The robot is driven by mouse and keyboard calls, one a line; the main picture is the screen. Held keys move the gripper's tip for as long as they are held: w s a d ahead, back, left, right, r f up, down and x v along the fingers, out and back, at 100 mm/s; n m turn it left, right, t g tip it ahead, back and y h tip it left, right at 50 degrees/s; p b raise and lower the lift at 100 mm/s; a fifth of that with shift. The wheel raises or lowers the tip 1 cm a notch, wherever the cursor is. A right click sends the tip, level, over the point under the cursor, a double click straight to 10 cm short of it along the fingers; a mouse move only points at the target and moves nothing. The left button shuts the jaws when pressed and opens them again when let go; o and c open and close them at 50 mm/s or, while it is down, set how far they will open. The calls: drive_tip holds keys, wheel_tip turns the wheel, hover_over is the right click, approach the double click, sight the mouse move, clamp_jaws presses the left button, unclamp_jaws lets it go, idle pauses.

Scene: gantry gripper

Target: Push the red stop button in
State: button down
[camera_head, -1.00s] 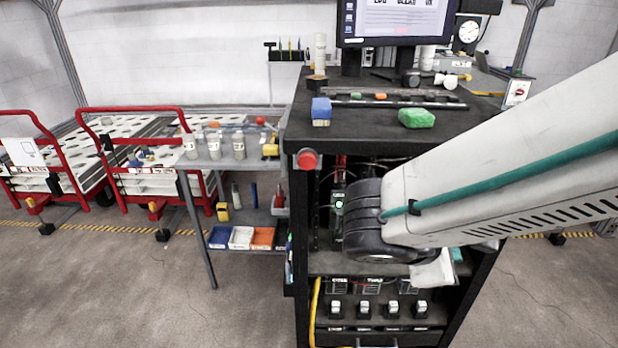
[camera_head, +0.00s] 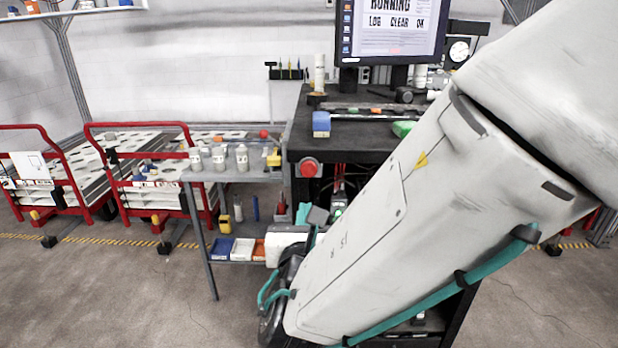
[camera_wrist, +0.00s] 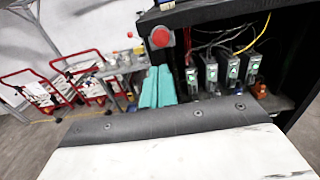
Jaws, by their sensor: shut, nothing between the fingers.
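The red stop button (camera_head: 309,168) is a round knob on the front left corner of the black workbench, just under its top. It also shows in the wrist view (camera_wrist: 160,37), at the top centre. My gripper (camera_wrist: 158,72) has teal fingers that are shut together and empty. In the wrist view the fingertips point up toward the button and appear just below it. They look apart from it, though I cannot tell the depth gap. In the head view my gripper (camera_head: 303,213) is partly visible below the button, with my arm covering much of the bench.
A grey side table (camera_head: 225,176) with bottles and trays stands left of the bench (camera_head: 350,138). Red-framed carts (camera_head: 150,126) are farther left. In the wrist view, modules with green lights (camera_wrist: 211,72) and cables sit inside the bench, right of the button. A monitor (camera_head: 390,30) reads "RUNNING".

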sight(308, 171)
drive_tip(key=w, duration=1.4)
drive_tip(key=shift+d, duration=0.3)
